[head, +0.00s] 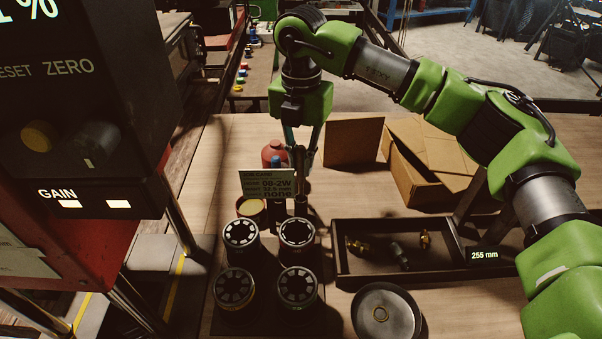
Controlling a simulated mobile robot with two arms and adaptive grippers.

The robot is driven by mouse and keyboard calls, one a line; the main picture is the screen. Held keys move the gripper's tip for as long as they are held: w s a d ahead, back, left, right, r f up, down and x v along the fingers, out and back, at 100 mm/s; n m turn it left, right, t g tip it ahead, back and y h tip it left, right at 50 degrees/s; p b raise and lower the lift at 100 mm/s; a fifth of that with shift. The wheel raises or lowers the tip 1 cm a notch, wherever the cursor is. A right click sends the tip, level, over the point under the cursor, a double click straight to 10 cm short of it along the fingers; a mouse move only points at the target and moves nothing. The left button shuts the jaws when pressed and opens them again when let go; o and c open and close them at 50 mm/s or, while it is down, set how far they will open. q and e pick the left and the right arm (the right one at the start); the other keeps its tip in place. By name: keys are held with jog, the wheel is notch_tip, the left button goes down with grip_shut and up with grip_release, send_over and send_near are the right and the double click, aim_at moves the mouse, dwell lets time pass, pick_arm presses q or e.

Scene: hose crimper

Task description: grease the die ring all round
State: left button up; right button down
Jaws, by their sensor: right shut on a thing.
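My right gripper (300,178) points down behind the die rack and is shut on a slim dark thing (302,206). Its lower end is partly hidden, and I cannot tell for sure whether it is a brush. Several round segmented dies, one at the front left (234,287), sit in a dark rack. The crimper (80,235) is at the left; no die ring in it can be made out. My left gripper is not in view.
A red bottle (274,152) stands behind the card. A dark tray (365,267) with brass fittings lies to the right, a round dish (372,301) in front of it. An open cardboard box (420,165) and a brown panel (352,142) are at the back.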

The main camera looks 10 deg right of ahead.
notch_tip(320, 180, up, 8)
jog(key=shift+f+b, duration=0.15)
jog(key=shift+b, duration=0.45)
notch_tip(320, 180, up, 8)
jog(key=p, duration=0.6)
